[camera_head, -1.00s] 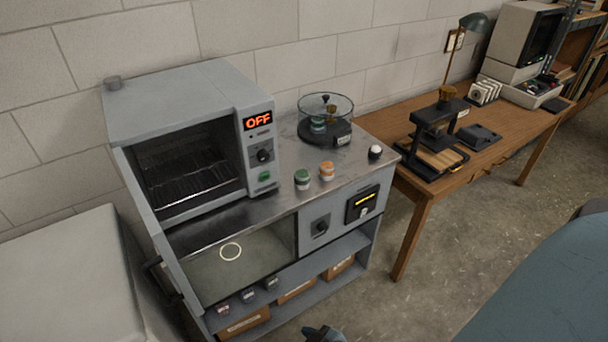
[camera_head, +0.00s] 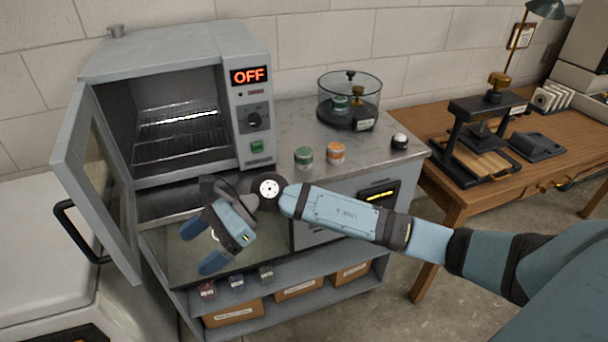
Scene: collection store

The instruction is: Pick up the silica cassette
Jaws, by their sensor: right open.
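Two small round canisters stand on the metal counter, one with a green lid (camera_head: 303,157) and one with an orange lid (camera_head: 336,152). Another greenish one (camera_head: 340,103) is inside the clear glass dish (camera_head: 349,98) behind them. I cannot tell which is the silica cassette. My right gripper (camera_head: 201,246) is open and empty, its blue fingers spread toward the lower left. It is in front of the oven, left of the canisters and apart from them. My left gripper is out of view.
The oven (camera_head: 178,120) reads OFF, and its door (camera_head: 97,175) stands open at the left, showing empty wire racks. A white-topped knob (camera_head: 399,142) sits right of the canisters. A wooden desk (camera_head: 430,125) with a press adjoins at the right.

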